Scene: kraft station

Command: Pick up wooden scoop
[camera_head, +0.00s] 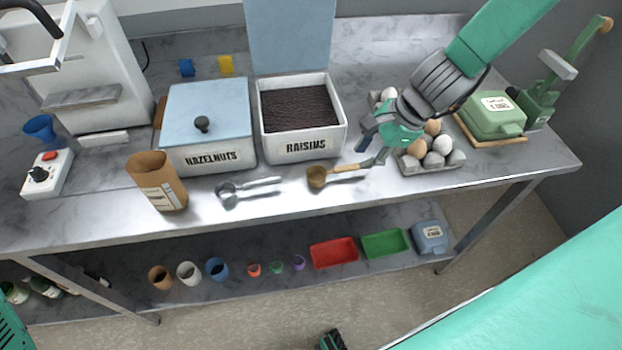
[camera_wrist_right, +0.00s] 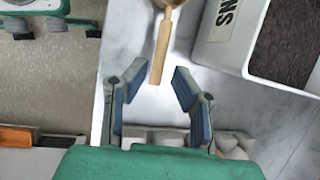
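The wooden scoop (camera_head: 317,177) lies on the metal counter in front of the raisins bin, its handle pointing right. In the right wrist view the scoop's handle (camera_wrist_right: 162,48) points down toward my right gripper (camera_wrist_right: 148,84). That gripper is open, and the handle's end shows between its fingertips, touching neither. In the head view my right gripper (camera_head: 370,148) is just above the counter, at the right end of the handle. The scoop's bowl is cut off at the top of the wrist view.
The raisins bin (camera_head: 302,146) stands behind the scoop. An egg tray (camera_head: 447,162) with several eggs sits right beside my right gripper. A metal scoop (camera_head: 228,194) lies left of the wooden one. A hazelnuts bin (camera_head: 205,155) and an open paper bag (camera_head: 157,181) stand further left.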

